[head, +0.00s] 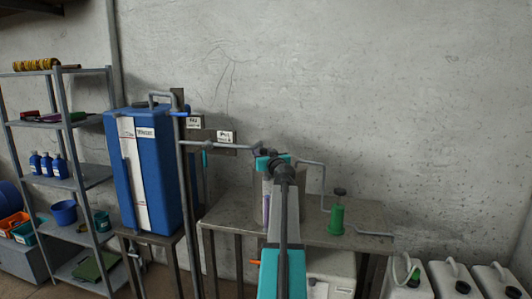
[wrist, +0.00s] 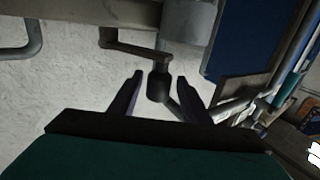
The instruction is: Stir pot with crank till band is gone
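In the wrist view a dark crank (wrist: 130,47) hangs from grey metal parts, and its black knob (wrist: 158,87) lies between the fingers of my gripper (wrist: 160,95). The fingers stand apart, with a visible space on each side of the knob. In the head view my gripper (head: 272,160) is above the metal bench, mostly hidden by my arm. A pale upright vessel (head: 265,200), perhaps the pot, shows partly behind my arm. The rest of it is hidden. I cannot make out a band in either view.
A blue tank (head: 160,180) stands left of the bench (head: 225,212). White canisters (head: 450,282) stand at lower right. A shelf rack (head: 70,125) is at far left.

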